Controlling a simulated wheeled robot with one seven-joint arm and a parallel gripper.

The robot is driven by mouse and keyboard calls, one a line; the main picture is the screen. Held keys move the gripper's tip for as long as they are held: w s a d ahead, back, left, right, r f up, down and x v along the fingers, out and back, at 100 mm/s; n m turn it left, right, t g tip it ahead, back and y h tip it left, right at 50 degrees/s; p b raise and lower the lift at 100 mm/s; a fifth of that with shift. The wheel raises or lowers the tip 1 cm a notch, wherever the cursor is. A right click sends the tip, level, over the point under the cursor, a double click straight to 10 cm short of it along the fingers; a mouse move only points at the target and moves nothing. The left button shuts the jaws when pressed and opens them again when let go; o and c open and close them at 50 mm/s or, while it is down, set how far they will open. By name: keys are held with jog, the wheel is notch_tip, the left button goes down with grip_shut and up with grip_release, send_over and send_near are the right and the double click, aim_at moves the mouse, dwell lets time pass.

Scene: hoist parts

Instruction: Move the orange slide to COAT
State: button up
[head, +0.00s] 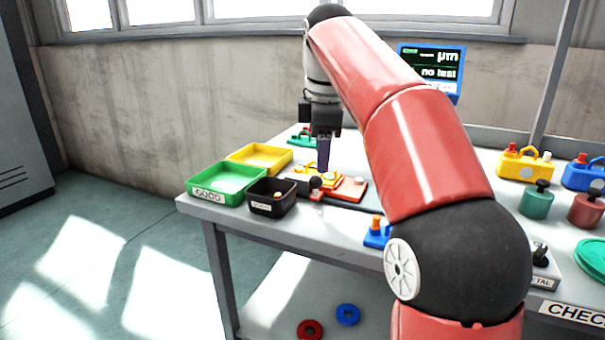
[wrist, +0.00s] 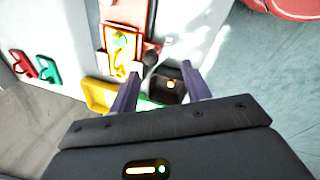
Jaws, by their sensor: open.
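A low device stands at the table's left end with an orange-red plate (head: 351,189), a yellow part (head: 325,179) and a dark cylinder (head: 304,184). In the wrist view an orange-edged yellow piece (wrist: 121,68) lies on this device, up and left of my fingers. I cannot tell for sure which part is the orange slide. My gripper (head: 324,170) points down over the device, its fingers partly overlapping the yellow part. In the wrist view my gripper (wrist: 162,82) is open with its fingers spread and nothing held. I cannot find a COAT label.
A green tray (head: 228,197), a yellow tray (head: 262,150) and a small black tray (head: 275,210) stand left of the device. A blue block (head: 376,238) sits near the front edge. A display (head: 430,72) stands behind; several coloured parts, including a yellow one (head: 524,165), stand right.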

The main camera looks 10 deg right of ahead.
aim_at(316, 176)
jog(key=w+f+b, duration=0.1)
jog(key=f, duration=0.1)
jog(key=w+f+n+b, duration=0.1)
jog(key=f, duration=0.1)
jog(key=w+f+n, duration=0.1)
jog(key=f, duration=0.2)
jog(key=shift+w+b, duration=0.25)
jog(key=shift+b, duration=0.15)
jog(key=shift+c, duration=0.5)
grip_shut()
